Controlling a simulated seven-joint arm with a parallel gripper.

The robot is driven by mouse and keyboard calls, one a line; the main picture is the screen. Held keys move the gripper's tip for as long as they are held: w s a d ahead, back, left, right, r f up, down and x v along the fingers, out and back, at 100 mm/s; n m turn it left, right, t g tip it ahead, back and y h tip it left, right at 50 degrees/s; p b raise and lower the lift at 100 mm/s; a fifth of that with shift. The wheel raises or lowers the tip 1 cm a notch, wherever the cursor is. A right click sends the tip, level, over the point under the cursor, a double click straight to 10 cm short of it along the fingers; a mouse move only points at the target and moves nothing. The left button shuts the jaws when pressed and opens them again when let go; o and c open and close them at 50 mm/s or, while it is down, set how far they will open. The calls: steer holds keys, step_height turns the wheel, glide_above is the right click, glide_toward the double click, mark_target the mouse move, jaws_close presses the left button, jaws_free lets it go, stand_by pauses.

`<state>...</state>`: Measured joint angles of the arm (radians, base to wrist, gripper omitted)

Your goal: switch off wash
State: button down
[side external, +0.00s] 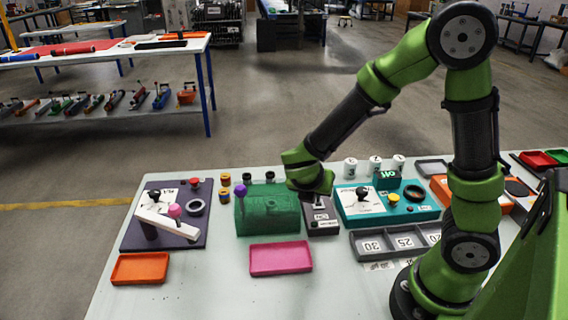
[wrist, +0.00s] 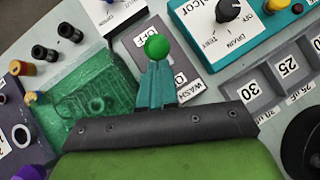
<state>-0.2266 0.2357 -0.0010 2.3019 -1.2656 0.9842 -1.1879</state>
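A dark grey switch box (side external: 322,222) with white labels stands between the green clear-walled box and the teal panel. In the wrist view its "WASH" label (wrist: 191,91) is right of my fingers, and an "OFF" label (wrist: 137,42) is beyond them, partly covered. A green ball knob (wrist: 157,47) shows right at my fingertips; its stem is hidden. My gripper (wrist: 157,66) has its teal fingers close together, pointing at the knob; I cannot tell whether they touch it. In the side view my wrist hangs over the switch box and hides the knob and fingers.
The green clear-walled box (side external: 267,210) with a purple knob is to the left. The teal panel (side external: 410,212) with a black dial is to the right. A grey tray of numbered slots (side external: 370,243) and a pink tray (side external: 281,258) lie in front. White jars (side external: 375,165) stand behind.

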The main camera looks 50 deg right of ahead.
steer(key=shift+w+d+r, duration=0.3)
steer(key=shift+w+d, duration=0.4)
steer(key=shift+w+d+r, duration=0.15)
steer(key=shift+w+d, duration=0.6)
steer(key=shift+w, duration=0.05)
steer(key=shift+a+r, duration=0.15)
steer(key=shift+a, duration=0.2)
steer(key=w+r+v, duration=0.1)
steer(key=w+v, duration=0.1)
steer(key=v, duration=1)
steer(key=shift+s+d, duration=0.25)
steer(key=shift+s, duration=0.15)
